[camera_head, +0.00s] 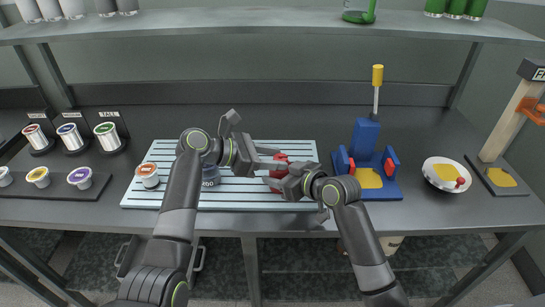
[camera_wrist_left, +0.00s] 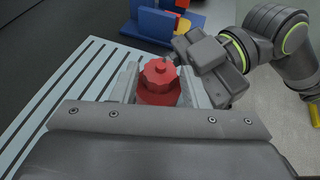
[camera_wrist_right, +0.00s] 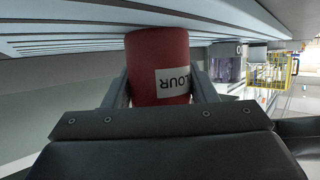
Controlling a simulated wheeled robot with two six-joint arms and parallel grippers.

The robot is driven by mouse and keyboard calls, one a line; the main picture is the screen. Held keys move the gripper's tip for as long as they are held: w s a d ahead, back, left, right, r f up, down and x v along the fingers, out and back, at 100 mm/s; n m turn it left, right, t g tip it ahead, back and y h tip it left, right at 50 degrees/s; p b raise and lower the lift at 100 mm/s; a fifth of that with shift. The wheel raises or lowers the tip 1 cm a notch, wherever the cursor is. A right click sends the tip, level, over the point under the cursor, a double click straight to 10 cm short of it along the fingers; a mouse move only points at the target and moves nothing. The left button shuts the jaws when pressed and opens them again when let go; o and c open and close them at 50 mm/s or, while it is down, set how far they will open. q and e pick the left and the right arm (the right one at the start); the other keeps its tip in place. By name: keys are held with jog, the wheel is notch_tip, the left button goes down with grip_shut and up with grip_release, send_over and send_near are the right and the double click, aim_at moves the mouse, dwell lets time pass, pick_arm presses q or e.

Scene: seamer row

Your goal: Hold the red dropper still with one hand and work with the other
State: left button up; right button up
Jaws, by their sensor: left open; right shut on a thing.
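The red dropper (camera_head: 281,160) stands on the pale slatted board (camera_head: 240,201), partly hidden by my grippers in the head view. In the left wrist view its ribbed red cap (camera_wrist_left: 160,74) sits between the fingers of my left gripper (camera_wrist_left: 160,88). The left gripper (camera_head: 270,158) is open around the cap. My right gripper (camera_head: 276,174) is shut on the red body. The right wrist view shows the body (camera_wrist_right: 158,55) between the fingers, with a white label ending in "LOUR". The foot of the dropper is hidden in the head view.
An orange-lidded jar (camera_head: 148,176) and a dark jar (camera_head: 210,177) stand on the board's left part. A blue fixture (camera_head: 366,142) with a yellow-handled tool (camera_head: 377,78) stands right of the board, then a white bowl (camera_head: 440,184). Lidded tins (camera_head: 72,141) are at left. A shelf (camera_head: 270,24) crosses above.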

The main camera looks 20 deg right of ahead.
pick_arm(q)
jog(key=c, duration=0.7)
jog(key=shift+w+m+g, duration=0.15)
jog(key=shift+m+g, duration=0.6)
jog(key=shift+g, duration=0.1)
jog(key=shift+w+m+g, duration=0.15)
jog(key=shift+m+g, duration=0.6)
jog(key=shift+g, duration=0.1)
jog(key=shift+w+d+f+m+g+y, duration=0.15)
jog(key=shift+m+g+y, duration=0.25)
jog(key=shift+m+g, duration=0.25)
jog(key=shift+g, duration=0.25)
jog(key=o, duration=0.7)
